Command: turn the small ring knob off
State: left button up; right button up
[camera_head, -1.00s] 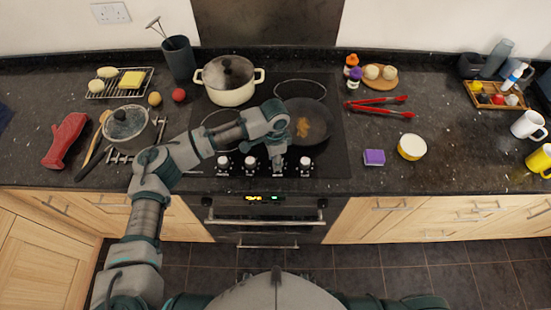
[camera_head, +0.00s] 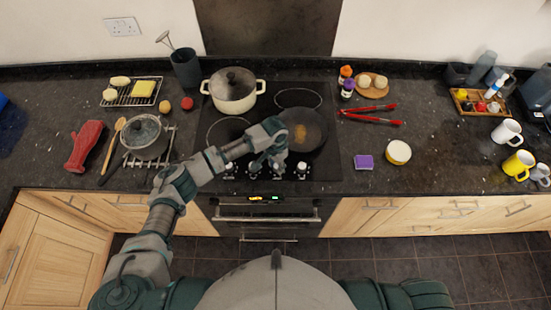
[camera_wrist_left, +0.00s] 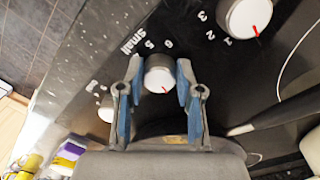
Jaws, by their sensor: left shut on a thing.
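The hob's front edge has a row of white knobs. The knob marked "Small" (camera_wrist_left: 158,76) is between the two blue-padded fingers of my left gripper (camera_wrist_left: 158,92) in the left wrist view. The fingers are shut on its sides. Its red mark faces the palm side, and the digits 5 and 6 show beside it. In the head view my left gripper (camera_head: 277,168) reaches down to the knob row, with the knob largely hidden beneath it. My right gripper is not in view.
A neighbouring knob (camera_wrist_left: 245,15) is near. On the hob (camera_head: 330,165) stand a frying pan (camera_head: 318,133) with food and a cream pot (camera_head: 233,95). A purple sponge (camera_head: 364,162) and a yellow-rimmed bowl (camera_head: 398,153) sit to the right. Counter between bowl and mugs is clear.

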pick_arm(q)
jog(key=shift+w+d+r+n+p, duration=0.1)
jog(key=shift+r+n+p, duration=0.05)
jog(key=shift+n+p, duration=0.6)
jog(key=shift+w+d+r+n+p, duration=0.1)
jog(key=shift+n+p, duration=0.35)
jog(key=shift+p, duration=0.5)
jog(key=o, duration=1.2)
jog(key=shift+f, duration=0.1)
jog(key=shift+c, duration=0.2)
jog(key=shift+f, duration=0.1)
notch_tip(320, 180, up, 12)
jog(key=shift+w+a, duration=0.2)
jog(key=shift+w, duration=0.05)
